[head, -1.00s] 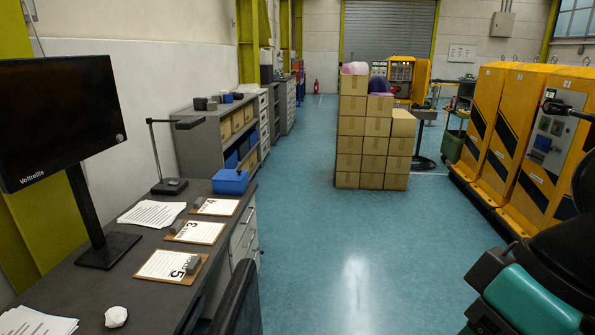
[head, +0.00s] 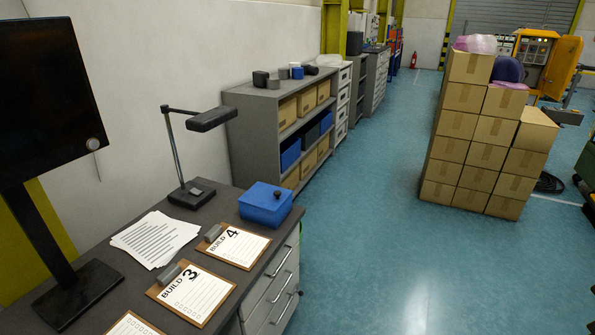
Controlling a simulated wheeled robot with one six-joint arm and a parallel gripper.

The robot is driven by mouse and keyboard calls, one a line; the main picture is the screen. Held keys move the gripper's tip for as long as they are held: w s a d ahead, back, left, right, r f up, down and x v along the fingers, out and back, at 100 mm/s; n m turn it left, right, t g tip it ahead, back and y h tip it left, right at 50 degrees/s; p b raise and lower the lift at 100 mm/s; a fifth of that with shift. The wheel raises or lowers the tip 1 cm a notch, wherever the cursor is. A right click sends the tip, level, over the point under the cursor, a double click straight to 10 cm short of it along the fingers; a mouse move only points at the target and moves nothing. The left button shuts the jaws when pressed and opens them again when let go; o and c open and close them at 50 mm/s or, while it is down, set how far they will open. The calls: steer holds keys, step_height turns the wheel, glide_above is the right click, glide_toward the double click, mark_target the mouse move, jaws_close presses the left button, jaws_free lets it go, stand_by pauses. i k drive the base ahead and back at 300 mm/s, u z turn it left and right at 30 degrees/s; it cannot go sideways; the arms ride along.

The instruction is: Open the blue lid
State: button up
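A blue box with a blue lid (head: 265,197) stands on the far right corner of the dark desk, past the clipboards. My gripper is not in the head view.
The desk (head: 95,236) holds a monitor (head: 50,105), a desk lamp (head: 210,120), papers (head: 155,239) and clipboards (head: 195,293). A grey shelf (head: 245,97) with bins stands beyond. Stacked cartons (head: 470,150) stand at the right. The blue floor (head: 360,240) between is clear.

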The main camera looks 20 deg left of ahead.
mark_target(269, 197)
steer(key=i, duration=1.65)
steer(key=u, duration=2.65)
steer(key=i, duration=0.65)
steer(key=z, duration=0.35)
